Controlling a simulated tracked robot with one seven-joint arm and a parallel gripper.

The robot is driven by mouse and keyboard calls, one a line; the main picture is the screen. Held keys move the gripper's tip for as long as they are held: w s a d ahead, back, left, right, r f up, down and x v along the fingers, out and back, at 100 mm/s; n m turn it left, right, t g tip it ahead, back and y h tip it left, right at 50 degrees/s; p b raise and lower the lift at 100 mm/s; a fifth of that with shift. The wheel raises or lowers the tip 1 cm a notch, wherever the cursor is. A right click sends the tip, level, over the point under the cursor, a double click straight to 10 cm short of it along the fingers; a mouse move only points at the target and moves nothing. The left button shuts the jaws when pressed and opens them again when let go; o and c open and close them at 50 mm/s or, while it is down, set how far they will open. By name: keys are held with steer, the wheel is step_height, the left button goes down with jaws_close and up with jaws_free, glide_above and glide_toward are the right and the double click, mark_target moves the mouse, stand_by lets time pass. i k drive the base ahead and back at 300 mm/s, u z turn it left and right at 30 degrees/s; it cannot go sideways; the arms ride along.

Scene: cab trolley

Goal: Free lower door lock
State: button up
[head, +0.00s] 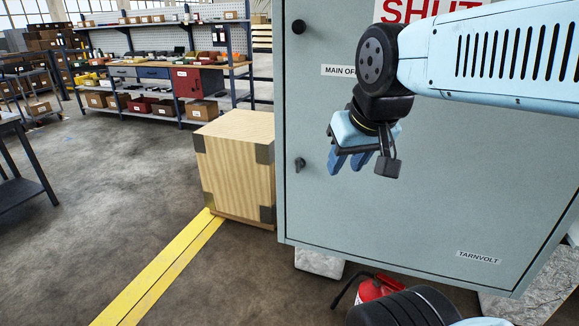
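The grey-blue cabinet door (430,200) fills the right half of the head view and looks shut. The lower door lock (299,164) is a small dark handle near the door's left edge, and its exact turn is too small to tell. The upper lock (298,27) is a dark round piece on the same edge. My gripper (347,168) hangs in front of the door, to the right of the lower lock and apart from it in the picture. Its two blue fingers point down with a gap between them, and nothing shows in them.
A wooden crate (236,165) stands on the floor left of the cabinet. A red extinguisher (370,290) lies or stands below the door, partly hidden. A yellow floor strip (160,270) runs past the crate. A loaded workbench (150,75) is behind.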

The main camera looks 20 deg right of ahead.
mark_target(299, 163)
steer(key=z, duration=0.5)
steer(key=i, duration=0.15)
steer(key=u, duration=2.95)
steer(key=k, duration=0.8)
steer(key=z, duration=3.9)
steer(key=k, duration=0.1)
steer(key=u, duration=1.5)
